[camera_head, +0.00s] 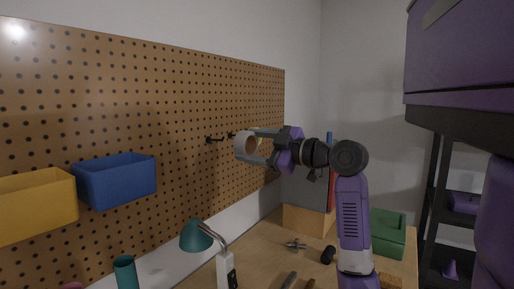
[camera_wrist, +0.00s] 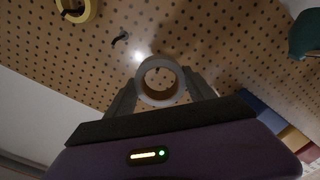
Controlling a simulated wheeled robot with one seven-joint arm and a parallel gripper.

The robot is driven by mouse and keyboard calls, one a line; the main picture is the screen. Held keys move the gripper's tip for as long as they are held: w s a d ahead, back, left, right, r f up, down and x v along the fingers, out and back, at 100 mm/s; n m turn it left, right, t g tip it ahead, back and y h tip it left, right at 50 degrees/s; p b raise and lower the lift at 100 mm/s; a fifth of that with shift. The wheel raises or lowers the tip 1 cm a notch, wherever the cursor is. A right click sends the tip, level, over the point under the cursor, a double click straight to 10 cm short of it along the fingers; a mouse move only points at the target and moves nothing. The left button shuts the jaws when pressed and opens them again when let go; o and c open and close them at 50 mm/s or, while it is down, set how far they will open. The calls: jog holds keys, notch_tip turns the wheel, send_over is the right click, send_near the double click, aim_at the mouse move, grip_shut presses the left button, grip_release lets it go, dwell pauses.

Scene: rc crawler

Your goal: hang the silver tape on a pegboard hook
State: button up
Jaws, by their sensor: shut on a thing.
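My gripper (camera_head: 257,147) is shut on the silver tape (camera_head: 239,145), a grey roll with a brown core, and holds it up in front of the pegboard (camera_head: 110,110). In the wrist view the tape (camera_wrist: 141,84) sits between the two fingers, its hole facing the pegboard. A bare dark hook (camera_wrist: 121,38) stands up and left of the tape there. In the head view a hook (camera_head: 214,140) sticks out left of the tape. A small dark mark shows through the tape's hole in the wrist view; I cannot tell whether it is a hook.
A yellow tape roll (camera_wrist: 91,10) hangs on another hook in the wrist view. A blue bin (camera_head: 115,182) and a yellow bin (camera_head: 35,208) are on the pegboard at left. A green lamp (camera_head: 196,236) stands on the workbench below, with tools and a green box (camera_head: 388,235).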

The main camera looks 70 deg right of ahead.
aim_at(222, 139)
jog(key=shift+b+x, duration=0.35)
jog(key=shift+x, duration=4.75)
jog(key=shift+w+f, duration=0.2)
jog(key=shift+f, duration=0.05)
jog(key=shift+w+f+b, duration=0.1)
jog(key=shift+f+b, duration=0.5)
